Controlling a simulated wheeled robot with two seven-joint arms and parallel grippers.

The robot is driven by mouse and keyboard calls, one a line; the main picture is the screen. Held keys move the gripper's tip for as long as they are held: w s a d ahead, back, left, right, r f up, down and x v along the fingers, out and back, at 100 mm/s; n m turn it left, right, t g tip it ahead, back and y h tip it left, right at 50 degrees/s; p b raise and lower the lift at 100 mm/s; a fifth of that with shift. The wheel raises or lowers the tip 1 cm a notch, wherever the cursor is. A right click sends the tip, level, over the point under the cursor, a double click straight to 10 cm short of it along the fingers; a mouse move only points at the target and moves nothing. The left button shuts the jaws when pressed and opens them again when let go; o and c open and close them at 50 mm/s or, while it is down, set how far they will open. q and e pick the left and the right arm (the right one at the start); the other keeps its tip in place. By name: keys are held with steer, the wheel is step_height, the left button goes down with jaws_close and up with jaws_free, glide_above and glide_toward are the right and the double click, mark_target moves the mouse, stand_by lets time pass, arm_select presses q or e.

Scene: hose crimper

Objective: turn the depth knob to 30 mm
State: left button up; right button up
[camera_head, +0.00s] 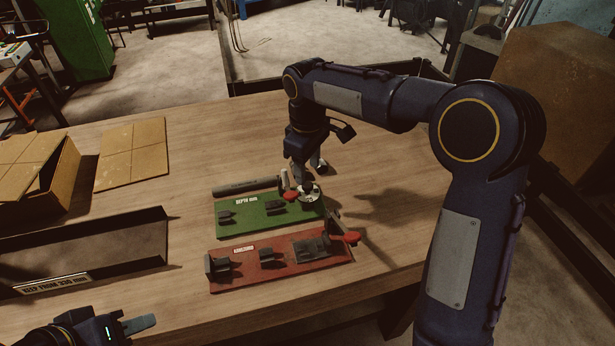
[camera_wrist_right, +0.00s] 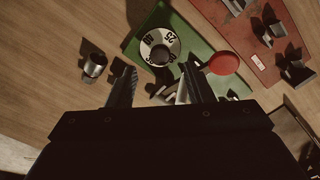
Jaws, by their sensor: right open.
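The depth knob is a pale round dial (camera_head: 313,194) with a dark centre, at the right end of the green board (camera_head: 240,222) labelled "DEPTH mm". My right gripper (camera_head: 306,180) points down over the dial. In its wrist view the open, empty fingers (camera_wrist_right: 160,72) are apart, with the dial just beyond their tips; contact cannot be told. My left gripper (camera_head: 138,324) is at the bottom left, away from the boards; its jaw state is unclear.
A red-ended lever (camera_wrist_right: 223,63) stands close beside the dial and my right fingers. A red board (camera_head: 225,281) with dark blocks lies in front. A grey rod (camera_head: 245,186) lies behind the green board. A tray (camera_head: 150,262) and cardboard box (camera_head: 60,170) are left.

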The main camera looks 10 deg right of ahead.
mark_target(308, 184)
steer(key=shift+r, duration=1.6)
steer(key=s+d+r+m+t+y, duration=0.3)
steer(key=s+d, duration=0.4)
steer(key=s, duration=0.6)
steer(key=s+f+m+t, duration=0.1)
steer(key=s+f+m, duration=0.1)
steer(key=s+m, duration=0.2)
steer(key=s+f+m+t, duration=0.1)
steer(key=s+f+m, duration=0.2)
steer(key=s, duration=0.8)
steer(key=shift+a+f+m+t+y, duration=0.15)
steer(key=shift+f+m+t+y, duration=0.15)
steer(key=shift+m+y, duration=0.1)
